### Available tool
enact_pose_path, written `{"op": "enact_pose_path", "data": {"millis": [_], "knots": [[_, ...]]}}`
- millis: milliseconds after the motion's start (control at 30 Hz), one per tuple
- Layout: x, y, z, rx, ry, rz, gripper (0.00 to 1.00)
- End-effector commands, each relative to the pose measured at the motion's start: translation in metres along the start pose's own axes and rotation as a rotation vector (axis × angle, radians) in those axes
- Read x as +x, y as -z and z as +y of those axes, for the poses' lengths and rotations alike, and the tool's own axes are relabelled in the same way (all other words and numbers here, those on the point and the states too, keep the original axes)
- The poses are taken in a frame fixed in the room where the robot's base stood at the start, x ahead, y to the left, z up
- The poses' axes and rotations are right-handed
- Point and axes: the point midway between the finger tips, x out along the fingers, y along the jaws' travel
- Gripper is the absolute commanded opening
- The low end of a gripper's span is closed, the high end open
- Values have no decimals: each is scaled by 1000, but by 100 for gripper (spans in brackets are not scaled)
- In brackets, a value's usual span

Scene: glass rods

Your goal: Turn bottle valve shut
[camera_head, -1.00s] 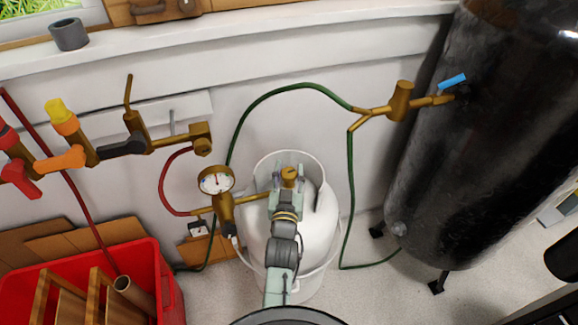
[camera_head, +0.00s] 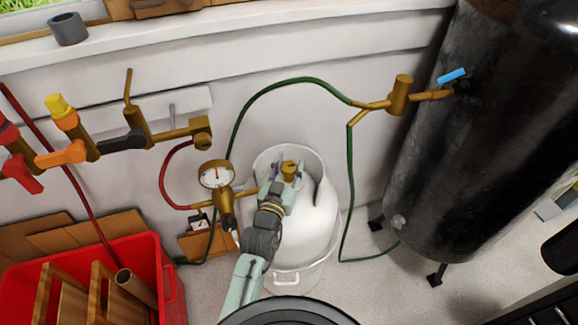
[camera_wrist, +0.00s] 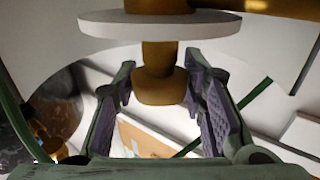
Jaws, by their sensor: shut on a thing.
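The white gas bottle (camera_head: 318,235) stands on the floor against the wall, with its brass valve (camera_head: 288,166) inside the bottle's raised collar. My gripper (camera_head: 284,174) reaches down to the valve and has one finger on each side of it. In the wrist view the purple-padded fingers (camera_wrist: 163,95) flank a brass stem and knob (camera_wrist: 158,80). A flat white disc (camera_wrist: 160,27) sits across that stem. The fingers are shut on the valve, though the contact itself is hard to see. Part of the valve is hidden by my gripper in the head view.
A brass gauge (camera_head: 215,174) and fitting sit just left of the bottle. A green hose (camera_head: 302,80) arches behind it. A large black tank (camera_head: 445,150) with a blue-handled valve (camera_head: 452,76) stands right. A red crate (camera_head: 170,290) is at lower left.

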Motion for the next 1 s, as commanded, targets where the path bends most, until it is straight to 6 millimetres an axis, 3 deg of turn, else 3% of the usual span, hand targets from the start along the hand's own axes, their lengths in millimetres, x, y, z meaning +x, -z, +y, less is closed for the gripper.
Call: {"op": "enact_pose_path", "data": {"millis": [233, 267, 567, 867, 1000], "knots": [[0, -2, 0, 0, 0, -4, 10], [0, -2, 0, -1, 0, -4, 39], [0, -1, 0, -1, 0, -3, 59], [0, 0, 0, -1, 0, -2, 59], [0, 13, 0, -1, 0, 1, 59]]}}
